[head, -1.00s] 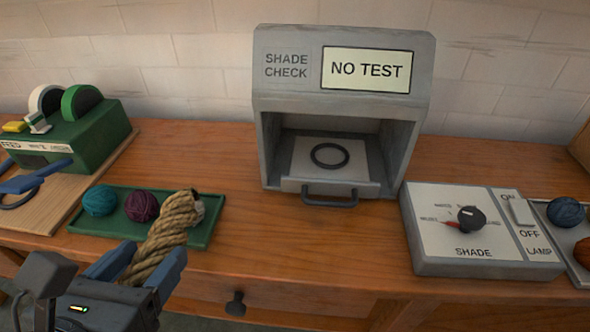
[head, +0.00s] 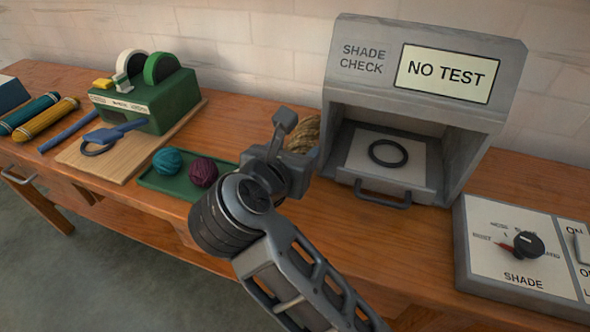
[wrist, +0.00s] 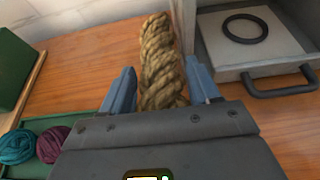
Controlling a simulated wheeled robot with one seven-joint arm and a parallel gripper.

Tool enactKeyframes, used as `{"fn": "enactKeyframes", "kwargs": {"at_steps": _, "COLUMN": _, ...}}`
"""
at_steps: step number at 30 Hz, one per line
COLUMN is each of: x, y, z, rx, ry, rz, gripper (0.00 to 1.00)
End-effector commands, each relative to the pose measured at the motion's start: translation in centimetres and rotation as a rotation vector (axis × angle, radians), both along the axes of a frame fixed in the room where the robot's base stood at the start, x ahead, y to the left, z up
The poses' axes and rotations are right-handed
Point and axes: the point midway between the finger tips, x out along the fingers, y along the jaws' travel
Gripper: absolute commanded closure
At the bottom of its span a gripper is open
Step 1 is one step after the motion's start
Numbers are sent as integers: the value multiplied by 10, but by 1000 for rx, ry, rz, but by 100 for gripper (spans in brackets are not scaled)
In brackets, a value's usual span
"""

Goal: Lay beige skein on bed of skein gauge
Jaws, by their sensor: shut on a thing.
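The beige skein (wrist: 160,60) is a twisted, rope-like hank. In the wrist view it sticks out lengthwise between the two blue fingers of my gripper (wrist: 162,90), which is shut on it. In the head view only a part of the beige skein (head: 305,133) shows; my wrist hides the rest and the fingers. My gripper holds it over the bench, just left of the grey shade check box. I cannot make out a skein gauge for certain in these frames.
The shade check box (head: 430,45) reads NO TEST; a dark ring (head: 388,153) lies inside. A green tray (head: 160,185) holds teal and purple balls. A green machine (head: 150,100) stands on a wooden board. Teal and yellow skeins (head: 47,118) lie far left. A SHADE dial panel (head: 520,280) is right.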

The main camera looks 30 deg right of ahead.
Motion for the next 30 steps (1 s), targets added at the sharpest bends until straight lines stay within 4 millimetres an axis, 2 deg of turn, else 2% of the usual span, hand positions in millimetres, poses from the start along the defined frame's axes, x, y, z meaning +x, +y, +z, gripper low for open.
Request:
{"fn": "enactKeyframes", "kwargs": {"at_steps": 8, "x": 0, "y": 0, "z": -20, "rx": 0, "ry": 0, "rz": -1, "gripper": 69}}
{"fn": "enactKeyframes", "kwargs": {"at_steps": 15, "x": 0, "y": -3, "z": -50, "rx": 0, "ry": 1, "rz": -2, "gripper": 69}}
{"fn": "enactKeyframes", "kwargs": {"at_steps": 26, "x": 1, "y": -4, "z": -55, "rx": 1, "ry": -2, "rz": -2, "gripper": 69}}
{"fn": "enactKeyframes", "kwargs": {"at_steps": 27, "x": 1, "y": -4, "z": -54, "rx": 2, "ry": -3, "rz": -2, "gripper": 36}}
{"fn": "enactKeyframes", "kwargs": {"at_steps": 30, "x": 1, "y": -3, "z": -54, "rx": 2, "ry": -2, "rz": -1, "gripper": 27}}
